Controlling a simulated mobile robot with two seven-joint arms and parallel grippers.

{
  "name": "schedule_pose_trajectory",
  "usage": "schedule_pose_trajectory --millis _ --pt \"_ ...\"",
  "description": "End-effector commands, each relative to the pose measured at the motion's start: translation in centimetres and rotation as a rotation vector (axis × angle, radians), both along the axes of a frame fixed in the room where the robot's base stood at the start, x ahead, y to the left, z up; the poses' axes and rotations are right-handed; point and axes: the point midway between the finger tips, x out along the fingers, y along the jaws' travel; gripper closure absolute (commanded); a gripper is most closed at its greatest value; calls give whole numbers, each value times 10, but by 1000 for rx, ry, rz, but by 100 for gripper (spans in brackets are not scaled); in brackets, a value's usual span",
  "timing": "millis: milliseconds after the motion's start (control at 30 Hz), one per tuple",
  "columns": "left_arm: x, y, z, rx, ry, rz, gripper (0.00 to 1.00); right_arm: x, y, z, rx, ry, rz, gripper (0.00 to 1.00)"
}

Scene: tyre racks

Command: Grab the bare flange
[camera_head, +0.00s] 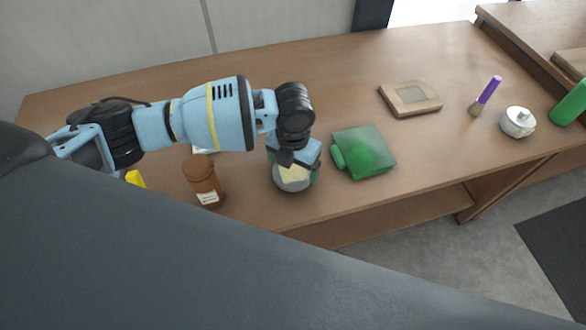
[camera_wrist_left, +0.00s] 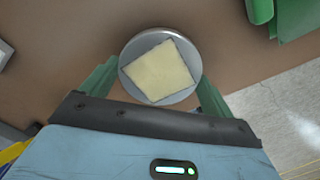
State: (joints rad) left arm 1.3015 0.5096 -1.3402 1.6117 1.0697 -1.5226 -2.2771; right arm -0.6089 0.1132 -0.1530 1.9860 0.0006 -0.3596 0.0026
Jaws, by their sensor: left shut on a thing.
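A round grey metal piece (camera_head: 291,185) with a cream square patch on its top is near the front edge of the wooden table. My left gripper (camera_head: 294,165) points down over it and is shut on it. In the left wrist view the round grey piece (camera_wrist_left: 191,58) sits between the two green fingers of my left gripper (camera_wrist_left: 157,78), one on each side. The cream square (camera_wrist_left: 160,70) covers most of its top, so I cannot tell whether this is the bare flange. A silver round part with a small knob (camera_head: 518,122) stands at the table's right. My right gripper is not in view.
A brown jar (camera_head: 203,181) stands left of the held piece, and a green box (camera_head: 364,152) lies close on its right. Farther right are a tan frame (camera_head: 410,98), a purple-handled brush (camera_head: 487,94) and a green cylinder (camera_head: 570,104). The table's back middle is clear.

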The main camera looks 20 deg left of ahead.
Motion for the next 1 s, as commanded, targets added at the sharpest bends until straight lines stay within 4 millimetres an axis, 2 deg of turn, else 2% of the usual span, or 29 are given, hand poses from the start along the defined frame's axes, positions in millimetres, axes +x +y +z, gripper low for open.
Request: schedule_pose_trajectory --millis 100,500,700,833,1000 --pt "-1 -1 20 -3 -1 -2 44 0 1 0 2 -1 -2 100" --pt "-98 1 26 -2 0 -4 44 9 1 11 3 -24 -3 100" --pt "-136 1 29 -1 1 -2 44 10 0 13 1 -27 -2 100" --pt "-151 1 31 -2 0 -2 44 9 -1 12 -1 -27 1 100" --pt "-159 1 31 -2 0 -1 44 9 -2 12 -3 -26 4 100"
